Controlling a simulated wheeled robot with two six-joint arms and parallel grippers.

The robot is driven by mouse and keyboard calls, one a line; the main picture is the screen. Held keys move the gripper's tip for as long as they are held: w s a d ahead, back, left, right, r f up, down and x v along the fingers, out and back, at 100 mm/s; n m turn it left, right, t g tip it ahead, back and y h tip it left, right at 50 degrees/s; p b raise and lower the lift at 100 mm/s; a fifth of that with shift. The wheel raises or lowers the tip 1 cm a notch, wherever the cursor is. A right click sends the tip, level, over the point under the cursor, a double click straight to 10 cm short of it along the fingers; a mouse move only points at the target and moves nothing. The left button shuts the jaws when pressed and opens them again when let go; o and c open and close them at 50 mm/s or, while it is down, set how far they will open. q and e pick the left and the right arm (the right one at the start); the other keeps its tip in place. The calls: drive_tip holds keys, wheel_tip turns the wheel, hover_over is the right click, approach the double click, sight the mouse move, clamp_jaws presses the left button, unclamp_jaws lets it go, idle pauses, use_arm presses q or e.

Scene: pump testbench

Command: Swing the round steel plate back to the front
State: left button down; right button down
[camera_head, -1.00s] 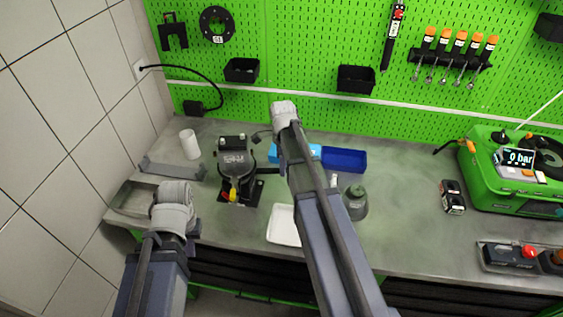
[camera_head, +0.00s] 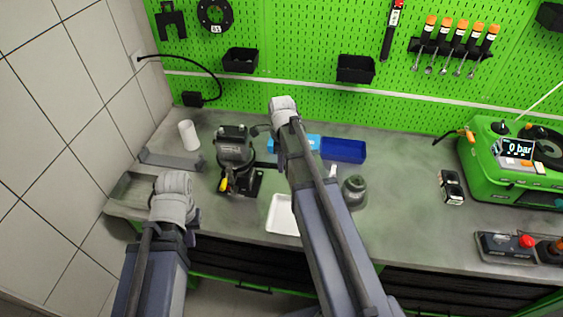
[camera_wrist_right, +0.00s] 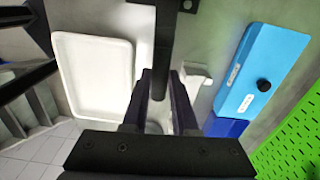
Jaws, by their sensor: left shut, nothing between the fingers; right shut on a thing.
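A dark round-bodied fixture (camera_head: 235,153) stands at the left of the bench on a black base, with a yellow part low at its front left. I cannot clearly tell a separate round steel plate on it. A dark bar leads from it to the right and passes behind my right arm. My right gripper (camera_wrist_right: 160,88) is shut on a dark bar (camera_wrist_right: 165,45), which runs up between its fingers in the right wrist view. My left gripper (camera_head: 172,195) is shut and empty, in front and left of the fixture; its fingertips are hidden.
A white tray (camera_head: 281,215), a light blue box (camera_head: 287,145), a blue bin (camera_head: 343,150) and a dark green round part (camera_head: 354,189) lie around my right arm. A white cup (camera_head: 188,135) stands back left. A green machine (camera_head: 490,165) stands right. The bench's middle right is mostly clear.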

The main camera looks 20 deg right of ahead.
drive_tip(key=c, duration=0.7)
unclamp_jaws()
drive_tip(key=shift+r, duration=0.1)
wheel_tip(320, 180, up, 8)
drive_tip(key=p, duration=0.8)
drive_tip(key=shift+f, duration=0.2)
